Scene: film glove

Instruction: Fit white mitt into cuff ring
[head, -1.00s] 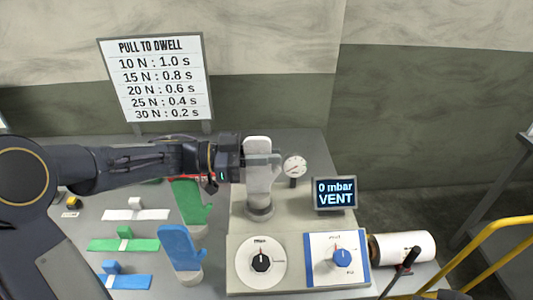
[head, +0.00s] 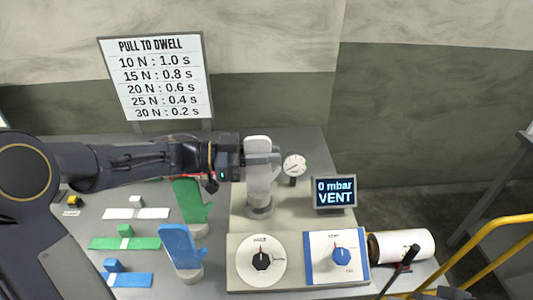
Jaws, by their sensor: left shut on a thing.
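The white mitt (head: 258,188) stands upright, fingers up, over the grey cuff ring (head: 261,210) on the beige machine. Its lower end meets the ring; I cannot tell how deep it sits. My left gripper (head: 261,160) comes in from the left and is shut on the mitt's upper part, hiding some of it.
A green mitt (head: 190,203) and a blue mitt (head: 181,247) stand left of the machine. White, green and blue strips lie on the table. A gauge (head: 294,166), a display (head: 335,192) reading "0 mbar VENT" and two dials (head: 261,260) are close by. A white roll (head: 405,246) lies at right.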

